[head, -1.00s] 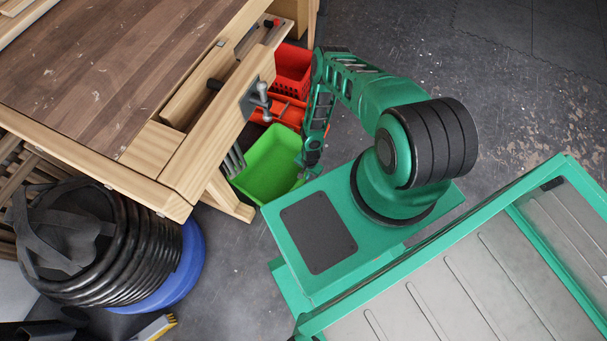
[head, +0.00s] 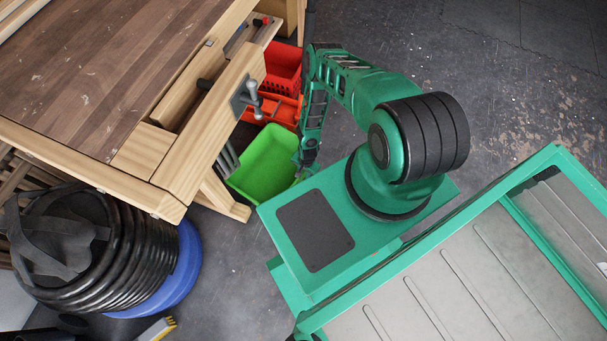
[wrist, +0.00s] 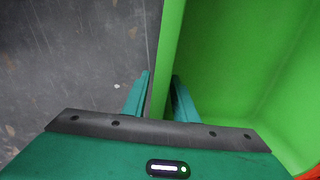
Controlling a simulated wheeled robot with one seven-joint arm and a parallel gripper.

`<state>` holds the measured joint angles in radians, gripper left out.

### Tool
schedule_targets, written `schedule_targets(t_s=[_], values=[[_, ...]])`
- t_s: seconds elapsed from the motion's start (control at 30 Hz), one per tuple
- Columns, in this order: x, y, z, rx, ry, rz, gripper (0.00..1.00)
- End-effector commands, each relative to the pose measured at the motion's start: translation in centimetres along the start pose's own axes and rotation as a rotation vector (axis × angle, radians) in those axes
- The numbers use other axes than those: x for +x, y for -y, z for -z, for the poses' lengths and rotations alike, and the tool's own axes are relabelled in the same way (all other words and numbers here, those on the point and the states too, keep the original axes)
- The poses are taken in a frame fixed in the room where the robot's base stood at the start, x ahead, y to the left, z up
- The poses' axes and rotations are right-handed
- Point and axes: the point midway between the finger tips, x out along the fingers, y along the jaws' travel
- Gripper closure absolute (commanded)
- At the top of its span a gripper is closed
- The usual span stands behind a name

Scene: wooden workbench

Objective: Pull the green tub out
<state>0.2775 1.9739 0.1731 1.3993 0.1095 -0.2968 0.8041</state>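The green tub (head: 262,168) stands on the floor beside the workbench's leg, between the bench and my base, in the head view. In the wrist view its inside (wrist: 240,60) fills the right half. My gripper (wrist: 160,80) straddles the tub's near side wall, one finger outside and one inside. The fingertips appear closed against the wall. In the head view my gripper (head: 303,171) is at the tub's right edge, small and partly hidden by my arm.
An orange bin (head: 270,132) and a red basket (head: 283,66) stand behind the tub. The workbench (head: 90,75) with its vise overhangs at left. A black coil (head: 110,255) on a blue base sits at lower left. Grey floor is open at right.

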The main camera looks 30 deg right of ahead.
Motion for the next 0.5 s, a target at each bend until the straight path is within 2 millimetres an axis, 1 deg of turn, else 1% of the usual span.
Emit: schedule_targets(t_s=[0.17, 0.27, 0.5], values=[[-1.2, 0.1, 0.0, -0.001, 0.0, 0.0, 0.74], [-2.7, 0.2, 0.0, -0.001, 0.0, 0.001, 0.74], [-7.0, 0.2, 0.0, -0.001, 0.001, 0.001, 0.74]])
